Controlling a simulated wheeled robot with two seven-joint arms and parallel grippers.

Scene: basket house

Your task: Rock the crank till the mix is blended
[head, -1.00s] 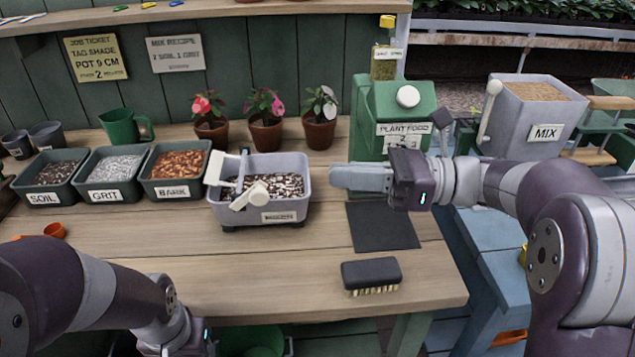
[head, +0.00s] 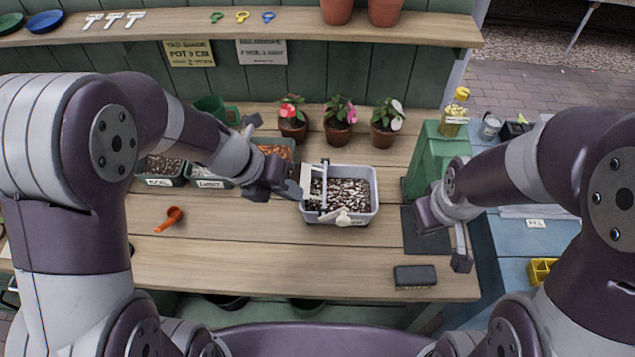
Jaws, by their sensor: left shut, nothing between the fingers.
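The grey mixing tub (head: 367,211) stands on the bench and holds a speckled mix of dark and white bits. Its pale crank (head: 311,182) stands at the tub's left side, with a thin bar across the tub and a cream part (head: 343,217) at the front. The dark and white bits still show as separate specks. My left gripper (head: 296,186) is shut and empty, with its tips close beside the crank at the tub's left; I cannot tell whether they touch. My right gripper (head: 461,250) is over the bench's right end, seen edge-on, so its opening is unclear.
Ingredient bins (head: 163,180) stand left, partly behind my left arm. Potted flowers (head: 340,138) stand behind the tub. A green dispenser (head: 424,158) and dark mat (head: 414,240) are right. A brush (head: 414,276) and orange scoop (head: 172,216) lie forward; the front middle is clear.

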